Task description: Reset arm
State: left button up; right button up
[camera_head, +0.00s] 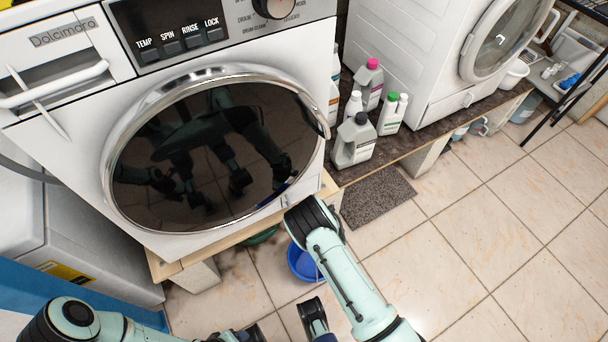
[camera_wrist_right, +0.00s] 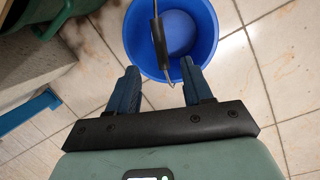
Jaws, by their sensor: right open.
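My right gripper (camera_wrist_right: 158,68) is open in the right wrist view, its two blue-grey fingers spread apart. The blue bucket (camera_wrist_right: 203,35) lies beyond the fingertips, with its wire handle crossing the space between them; I see no grip on it. In the head view, my right arm (camera_head: 345,275) comes in from the lower right, with its dark elbow joint in front of the plinth's corner. My left arm (camera_head: 78,315) shows at the bottom left. Dark parts at the bottom edge seem to belong to its wrist end, and its fingers cannot be made out.
A washing machine (camera_head: 120,222) stands on a wooden plinth (camera_head: 165,268) close ahead. The blue bucket (camera_head: 301,262) is on the floor beside it. Several bottles (camera_head: 354,143) stand on a dark ledge near a second machine (camera_head: 405,45). A grey mat (camera_head: 378,197) lies on tiles; floor rightward is clear.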

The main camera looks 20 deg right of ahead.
jog(key=s+a+r+m+g+y+p, duration=0.1)
jog(key=s+a+r+m+p, duration=0.1)
jog(key=s+r+m+p, duration=0.5)
jog(key=s+a+r+m+g+p, duration=0.1)
jog(key=s+a+r+m+p, duration=0.2)
jog(key=s+m, duration=0.8)
pick_arm(q)
jog(key=s+d+r+g+p, duration=0.1)
jog(key=r+p, duration=0.5)
jog(key=r, duration=0.9)
jog(key=shift+s+d+r+g+h, duration=0.35)
jog(key=shift+s+g, duration=0.15)
jog(key=shift+s, duration=0.65)
pick_arm(e)
jog(key=s+a+r+m+g+y, duration=0.1)
jog(key=s+a+r+m, duration=0.1)
jog(key=r+m, duration=0.5)
jog(key=s+a+r+m+g+y, duration=0.1)
jog(key=s+a+r+m, duration=0.2)
jog(key=r+m, duration=0.3)
jog(key=m, duration=0.5)
jog(key=shift+a+r, duration=0.3)
jog(key=shift+r, duration=0.1)
